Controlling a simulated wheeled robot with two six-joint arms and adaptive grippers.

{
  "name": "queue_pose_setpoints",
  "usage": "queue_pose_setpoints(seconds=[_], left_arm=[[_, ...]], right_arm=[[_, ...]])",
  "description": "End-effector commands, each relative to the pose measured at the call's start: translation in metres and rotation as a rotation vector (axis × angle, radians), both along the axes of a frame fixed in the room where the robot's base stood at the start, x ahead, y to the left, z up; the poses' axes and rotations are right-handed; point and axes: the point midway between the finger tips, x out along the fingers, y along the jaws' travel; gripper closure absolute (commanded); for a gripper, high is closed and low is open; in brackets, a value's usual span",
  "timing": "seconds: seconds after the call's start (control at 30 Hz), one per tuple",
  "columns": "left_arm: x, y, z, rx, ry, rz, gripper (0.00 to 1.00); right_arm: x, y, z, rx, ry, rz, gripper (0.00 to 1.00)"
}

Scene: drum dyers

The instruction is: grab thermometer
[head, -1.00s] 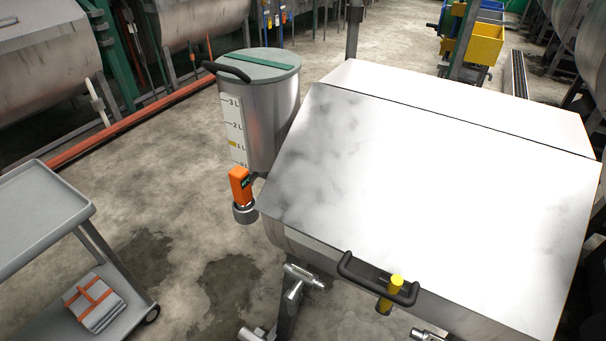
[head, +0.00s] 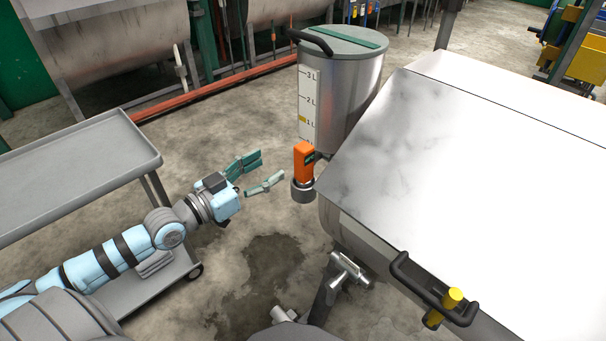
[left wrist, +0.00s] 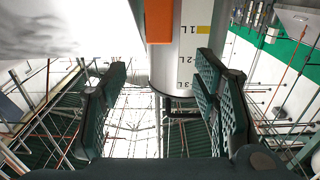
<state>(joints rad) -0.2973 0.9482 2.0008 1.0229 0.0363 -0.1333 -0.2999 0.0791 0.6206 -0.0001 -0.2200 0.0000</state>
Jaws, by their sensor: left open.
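The thermometer (head: 303,162) is an orange handheld body with a small dark display. It stands upright in a grey round holder (head: 303,191) at the near left corner of the steel drum machine (head: 400,150). My left gripper (head: 264,173) is open and empty, just left of the thermometer and apart from it, with its green fingers pointing toward it. In the left wrist view the orange thermometer (left wrist: 158,20) shows at the top, between and beyond the two open fingers (left wrist: 160,105). My right gripper is not in view.
A steel measuring tank (head: 345,100) with a litre scale stands right behind the thermometer. A grey cart (head: 80,170) is at the left. A black handle with a yellow knob (head: 440,300) sits on the machine's front edge. Wet floor lies below.

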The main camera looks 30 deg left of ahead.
Motion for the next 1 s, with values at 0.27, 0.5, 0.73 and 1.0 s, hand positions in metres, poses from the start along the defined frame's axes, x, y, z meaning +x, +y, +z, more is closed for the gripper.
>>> queue_pose_setpoints(seconds=[0.27, 0.5, 0.73, 1.0], left_arm=[[0.056, -0.018, -0.005, -0.005, -0.004, 0.008, 0.45], [0.084, -0.032, -0.007, -0.007, -0.002, 0.004, 0.45], [0.114, -0.043, -0.009, 0.0, 0.002, 0.005, 0.45], [0.114, -0.043, -0.009, 0.001, 0.003, 0.005, 0.61]], right_arm=[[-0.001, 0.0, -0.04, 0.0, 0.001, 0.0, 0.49], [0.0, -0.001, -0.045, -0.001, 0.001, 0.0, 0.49], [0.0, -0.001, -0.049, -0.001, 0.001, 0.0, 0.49], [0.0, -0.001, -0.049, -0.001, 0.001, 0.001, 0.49]])
